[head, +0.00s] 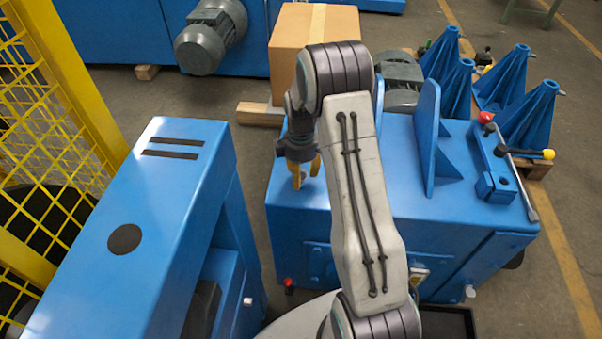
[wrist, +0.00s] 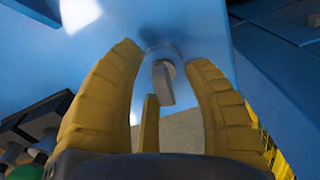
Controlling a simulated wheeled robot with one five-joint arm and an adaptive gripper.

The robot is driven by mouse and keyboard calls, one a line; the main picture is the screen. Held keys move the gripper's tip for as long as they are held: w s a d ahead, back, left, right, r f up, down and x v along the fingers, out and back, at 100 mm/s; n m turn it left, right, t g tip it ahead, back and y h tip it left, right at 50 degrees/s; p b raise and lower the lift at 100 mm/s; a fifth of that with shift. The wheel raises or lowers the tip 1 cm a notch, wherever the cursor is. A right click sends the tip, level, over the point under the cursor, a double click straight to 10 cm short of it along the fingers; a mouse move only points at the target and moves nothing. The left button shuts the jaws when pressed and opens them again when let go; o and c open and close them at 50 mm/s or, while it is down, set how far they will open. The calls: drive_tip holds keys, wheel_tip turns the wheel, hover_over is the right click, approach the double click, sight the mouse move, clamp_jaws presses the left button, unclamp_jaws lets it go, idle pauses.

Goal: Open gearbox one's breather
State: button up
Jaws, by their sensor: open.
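My gripper (head: 307,172) hangs over the left rear part of the blue housing (head: 283,240) in the head view, its yellow fingers pointing down. In the wrist view my gripper (wrist: 172,75) is open. A small grey fitting with a round base and a flat tab (wrist: 163,82) stands on the blue surface, in the space between the fingertips. I see a gap on both sides, so nothing is gripped. It may be the breather; no label shows. In the head view this fitting is not clearly visible near the fingers.
An upright blue plate (head: 427,140) stands right of my arm on the housing. A lever with a yellow tip (head: 547,154) and a red knob (head: 486,118) are farther right. A cardboard box (head: 285,45) stands behind. A blue machine (head: 165,190) and yellow mesh fence (head: 50,150) are left.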

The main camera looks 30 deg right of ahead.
wheel_tip(320, 180, up, 12)
idle(0.8)
idle(0.6)
